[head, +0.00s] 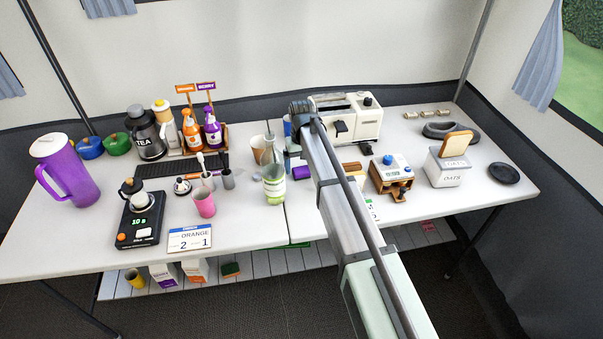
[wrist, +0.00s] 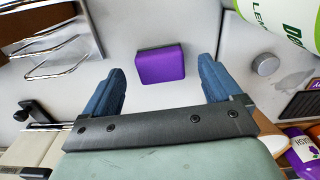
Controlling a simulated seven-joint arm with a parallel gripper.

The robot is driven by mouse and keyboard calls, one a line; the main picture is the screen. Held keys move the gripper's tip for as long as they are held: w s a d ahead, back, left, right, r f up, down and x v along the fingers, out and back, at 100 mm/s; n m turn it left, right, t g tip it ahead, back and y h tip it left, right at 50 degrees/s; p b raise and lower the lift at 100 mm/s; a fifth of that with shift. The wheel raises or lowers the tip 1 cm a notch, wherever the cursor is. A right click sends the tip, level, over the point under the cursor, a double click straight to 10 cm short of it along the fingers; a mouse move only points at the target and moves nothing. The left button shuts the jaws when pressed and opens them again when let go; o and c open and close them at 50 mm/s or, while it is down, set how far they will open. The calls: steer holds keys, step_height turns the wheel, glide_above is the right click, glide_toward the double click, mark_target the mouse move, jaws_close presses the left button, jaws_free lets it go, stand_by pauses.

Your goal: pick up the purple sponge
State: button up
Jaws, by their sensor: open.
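The purple sponge (wrist: 162,65) lies on the white table top in the wrist view, a small block with its broad face up. In the head view a purple block (head: 302,172) shows just left of my arm, partly hidden by it. My gripper (wrist: 163,84) is open and empty. Its two blue fingers stand apart, one to each side of the sponge in the wrist view, with clear gaps between. The sponge lies a little beyond the fingertips, and I cannot tell the height above it.
A green-and-white container (head: 274,184) stands close left of the sponge. A white toaster-like machine (head: 345,118) stands behind, and a wooden-sided device (head: 391,175) is to the right. A wire rack (wrist: 55,60) shows at the wrist view's left. Bare table surrounds the sponge.

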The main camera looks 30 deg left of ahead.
step_height(320, 180, down, 2)
steer(key=shift+f, duration=0.1)
steer(key=c, duration=1.1)
